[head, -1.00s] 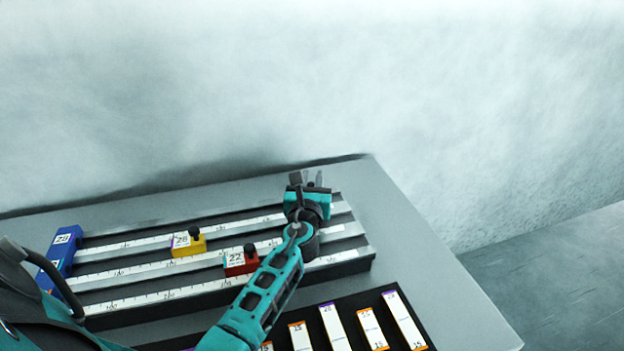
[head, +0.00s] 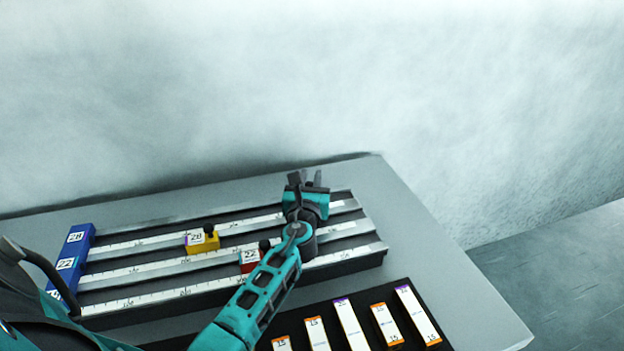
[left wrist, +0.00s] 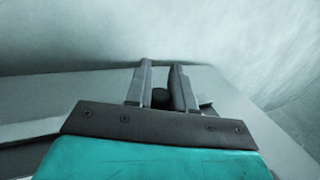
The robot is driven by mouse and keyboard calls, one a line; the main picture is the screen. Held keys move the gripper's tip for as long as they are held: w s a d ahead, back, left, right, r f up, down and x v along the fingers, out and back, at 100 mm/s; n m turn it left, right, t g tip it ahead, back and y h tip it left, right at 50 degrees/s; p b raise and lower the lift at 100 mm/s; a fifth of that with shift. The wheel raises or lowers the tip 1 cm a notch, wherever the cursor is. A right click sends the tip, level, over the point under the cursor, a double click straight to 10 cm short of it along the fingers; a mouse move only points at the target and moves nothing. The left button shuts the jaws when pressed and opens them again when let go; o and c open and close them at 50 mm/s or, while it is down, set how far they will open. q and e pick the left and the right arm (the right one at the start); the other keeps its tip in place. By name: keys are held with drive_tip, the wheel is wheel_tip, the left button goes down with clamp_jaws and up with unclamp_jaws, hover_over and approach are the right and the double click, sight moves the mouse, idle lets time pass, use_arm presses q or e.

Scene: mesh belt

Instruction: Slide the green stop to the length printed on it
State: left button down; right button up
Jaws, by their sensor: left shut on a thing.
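My left gripper (head: 306,182) is over the right part of the far rails. In the left wrist view, its two fingers (left wrist: 159,82) stand either side of a small dark knob (left wrist: 160,97), and it is shut on it. No green body shows; whatever is under the knob is hidden by the gripper. A yellow stop (head: 203,243) marked 28 sits left of the gripper on a scaled rail. A red stop (head: 249,261) marked 22 sits on a nearer rail, partly covered by my left arm. My right gripper is out of view.
A blue end block (head: 77,245) with number labels closes the rails at the left. In front, a black tray (head: 408,292) holds several white strips with orange or purple ends. The grey table (head: 440,255) is bare at right, and a pale wall stands behind.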

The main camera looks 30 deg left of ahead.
use_arm(q)
drive_tip(key=c, duration=1.1)
unclamp_jaws()
drive_tip(key=shift+a+r, duration=0.2)
drive_tip(key=shift+r, duration=0.05)
drive_tip(key=shift+o, duration=0.3)
drive_tip(key=shift+d, duration=0.1)
drive_tip(key=shift+f, duration=0.1)
drive_tip(key=shift+d, duration=0.1)
drive_tip(key=v, duration=1.2)
drive_tip(key=shift+s+d, duration=0.1)
drive_tip(key=shift+s, duration=0.25)
drive_tip(key=shift+c, duration=0.3)
